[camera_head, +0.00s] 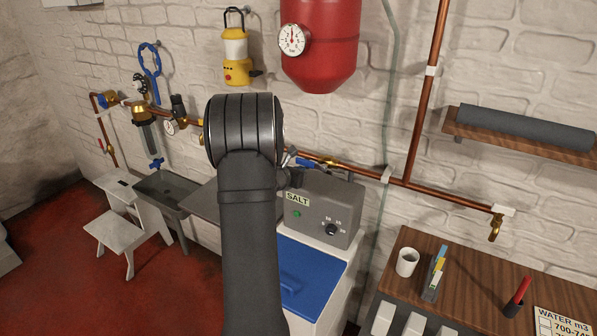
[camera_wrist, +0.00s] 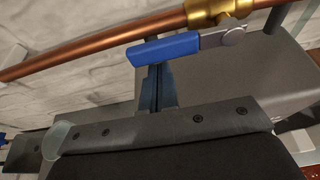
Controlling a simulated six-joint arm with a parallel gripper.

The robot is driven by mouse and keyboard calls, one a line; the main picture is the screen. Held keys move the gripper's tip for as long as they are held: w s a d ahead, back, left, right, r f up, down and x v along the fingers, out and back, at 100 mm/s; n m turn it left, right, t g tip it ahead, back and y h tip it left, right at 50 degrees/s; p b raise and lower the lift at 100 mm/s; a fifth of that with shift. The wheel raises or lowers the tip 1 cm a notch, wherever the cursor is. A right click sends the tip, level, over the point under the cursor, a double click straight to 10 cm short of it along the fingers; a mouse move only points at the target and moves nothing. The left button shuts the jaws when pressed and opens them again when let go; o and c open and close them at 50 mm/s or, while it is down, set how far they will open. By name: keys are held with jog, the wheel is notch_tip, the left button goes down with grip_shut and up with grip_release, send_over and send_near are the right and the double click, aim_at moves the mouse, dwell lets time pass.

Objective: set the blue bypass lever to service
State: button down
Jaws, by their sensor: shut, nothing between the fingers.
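The blue bypass lever (camera_wrist: 165,48) shows in the wrist view, joined by a flat metal strip to a brass valve (camera_wrist: 213,11) on the copper pipe. Its handle runs roughly along the pipe, slightly tilted to it. My gripper (camera_wrist: 154,72) is shut and empty, its fingertips right at the handle's lower edge; I cannot tell if they touch it. In the head view a small part of the blue lever (camera_head: 291,156) shows just right of my arm's wrist, which hides much of that area. No position marking for the lever is readable.
The grey salt unit (camera_head: 322,208) with a blue lid (camera_head: 301,278) stands below the pipe. The copper pipe (camera_head: 393,182) runs along the white brick wall. A red tank (camera_head: 320,50) and yellow lantern (camera_head: 236,58) are above. A wooden bench (camera_head: 465,273) is at right.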

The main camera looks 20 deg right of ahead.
jog(key=shift+r+m, duration=0.45)
jog(key=shift+m, duration=0.05)
jog(key=shift+w+r+m+t+y, duration=0.1)
jog(key=shift+r+m+t+y, duration=0.4)
jog(key=shift+r, duration=0.3)
jog(key=s+d+r+m, duration=0.1)
jog(key=s+d+r, duration=0.3)
jog(key=r, duration=0.2)
jog(key=shift+r+t, duration=0.3)
jog(key=shift+r, duration=0.1)
jog(key=shift+s+d, duration=0.25)
jog(key=shift+d, duration=0.05)
dwell(0.6)
jog(key=s+a, duration=0.5)
jog(key=s, duration=0.3)
jog(key=shift+s, duration=0.4)
